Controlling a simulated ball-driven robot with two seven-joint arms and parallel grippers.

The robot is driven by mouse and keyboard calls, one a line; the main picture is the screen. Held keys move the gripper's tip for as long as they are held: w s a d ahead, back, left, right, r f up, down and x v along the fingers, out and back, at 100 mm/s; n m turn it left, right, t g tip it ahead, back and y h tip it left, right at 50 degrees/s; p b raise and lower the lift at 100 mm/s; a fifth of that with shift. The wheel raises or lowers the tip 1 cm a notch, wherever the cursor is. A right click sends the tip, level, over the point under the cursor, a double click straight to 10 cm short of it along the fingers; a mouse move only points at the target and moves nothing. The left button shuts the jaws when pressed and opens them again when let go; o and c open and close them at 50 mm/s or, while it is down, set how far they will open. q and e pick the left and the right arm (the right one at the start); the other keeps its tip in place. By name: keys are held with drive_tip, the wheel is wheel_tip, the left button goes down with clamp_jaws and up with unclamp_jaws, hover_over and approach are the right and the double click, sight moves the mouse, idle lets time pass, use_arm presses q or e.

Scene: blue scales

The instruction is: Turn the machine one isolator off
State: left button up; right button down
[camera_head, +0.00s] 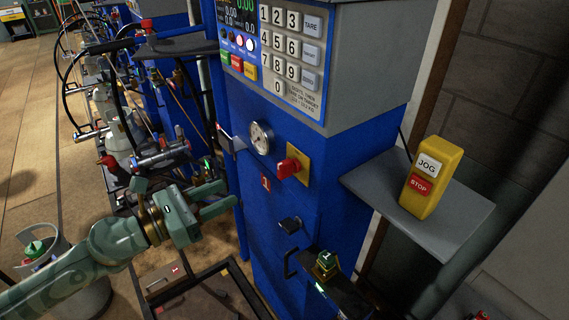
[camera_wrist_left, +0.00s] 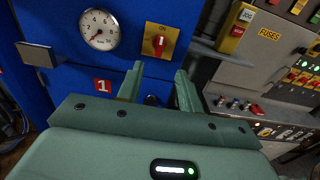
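The machine one isolator is a red rotary knob (camera_head: 288,167) on a yellow plate, on the front of the blue scale column. A red label with a white 1 (camera_head: 266,183) is below and left of it. In the left wrist view the isolator knob (camera_wrist_left: 158,44) is upright on its plate, beyond the fingers. The 1 label (camera_wrist_left: 103,86) shows there too. My left gripper (camera_head: 219,198) is open and empty, left of and lower than the knob, apart from it. Its fingers (camera_wrist_left: 159,85) stand apart in the wrist view. My right gripper is not in view.
A round dial gauge (camera_head: 260,138) is left of the knob. A keypad panel (camera_head: 290,45) is above. A grey shelf (camera_head: 450,215) with a yellow JOG/STOP box (camera_head: 432,178) juts out to the right. A black handle (camera_head: 291,262) sticks out below.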

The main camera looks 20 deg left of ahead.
use_arm(q)
drive_tip(key=p, duration=0.4)
approach(278, 168)
drive_tip(key=x, duration=0.4)
drive_tip(key=p+x, duration=0.1)
drive_tip(key=x, duration=0.5)
drive_tip(key=shift+d, duration=0.1)
drive_tip(key=shift+w+d, duration=0.3)
drive_tip(key=shift+w, duration=0.2)
clamp_jaws()
